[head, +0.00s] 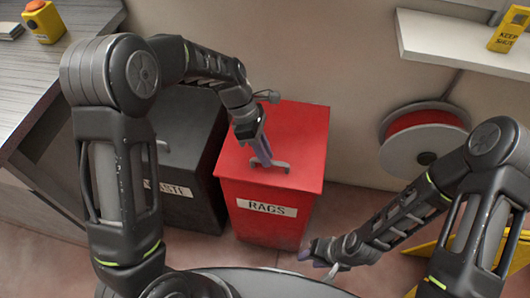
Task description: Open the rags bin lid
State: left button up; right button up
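The red rags bin (262,222) stands against the wall in the middle of the head view, with a white RAGS label on its front. Its red lid (300,140) lies flat and closed on top. A grey bar handle (280,165) sits on the lid. My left gripper (264,159) points down with its purple-grey fingertips at the handle. The fingers overlap the handle, and I cannot tell whether they grip it. My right gripper (310,252) is low, in front and to the right of the bin, apart from it. Its finger gap is not clear.
A dark waste bin (185,130) stands directly left of the rags bin, partly behind my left arm. A bench (28,75) with a yellow button box (44,22) is further left. A red-and-white reel (425,140) and a shelf (455,42) are on the right.

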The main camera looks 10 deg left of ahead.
pick_arm(q)
grip_shut()
dwell(1.0)
